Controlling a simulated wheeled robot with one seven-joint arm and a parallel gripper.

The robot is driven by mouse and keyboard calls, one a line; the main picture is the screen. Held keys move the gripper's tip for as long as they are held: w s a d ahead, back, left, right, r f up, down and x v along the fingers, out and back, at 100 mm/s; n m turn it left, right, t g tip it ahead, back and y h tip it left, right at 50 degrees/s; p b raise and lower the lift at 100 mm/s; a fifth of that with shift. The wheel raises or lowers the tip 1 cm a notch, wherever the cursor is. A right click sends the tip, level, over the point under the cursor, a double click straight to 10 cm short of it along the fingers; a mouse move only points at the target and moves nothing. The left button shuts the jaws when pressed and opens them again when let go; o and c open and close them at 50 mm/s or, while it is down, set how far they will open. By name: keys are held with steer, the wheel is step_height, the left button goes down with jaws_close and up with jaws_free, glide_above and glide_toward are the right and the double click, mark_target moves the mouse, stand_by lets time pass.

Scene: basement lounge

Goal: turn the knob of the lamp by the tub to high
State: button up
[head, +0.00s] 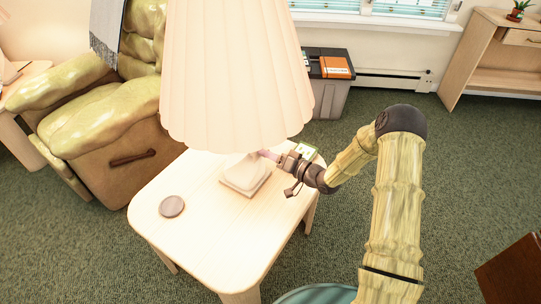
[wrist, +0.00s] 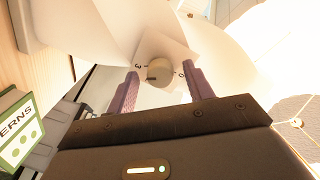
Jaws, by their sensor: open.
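The lamp (head: 240,80) has a large pleated cream shade and a square base (head: 245,178) on a pale wooden side table (head: 200,235). A grey tub (head: 330,98) stands on the floor behind the table. In the wrist view the lamp's round knob (wrist: 159,72) shows on a pale face, with a 3 mark at its left and a 0 mark at its right. My gripper (wrist: 162,80) is open, with one purple finger on each side of the knob. I cannot tell whether either finger touches it. In the head view my gripper (head: 268,155) is at the lamp's right side, just under the shade.
A round grey disc (head: 172,206) lies on the table's left part. A green-and-white book (wrist: 18,130) lies close to my gripper. A green armchair (head: 100,120) stands at the left. An orange item (head: 336,67) lies on the tub. Carpet on the right is mostly clear.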

steer(key=p+v, duration=0.1)
steer(key=v, duration=1.6)
steer(key=shift+d, duration=0.2)
steer(key=shift+s, duration=0.1)
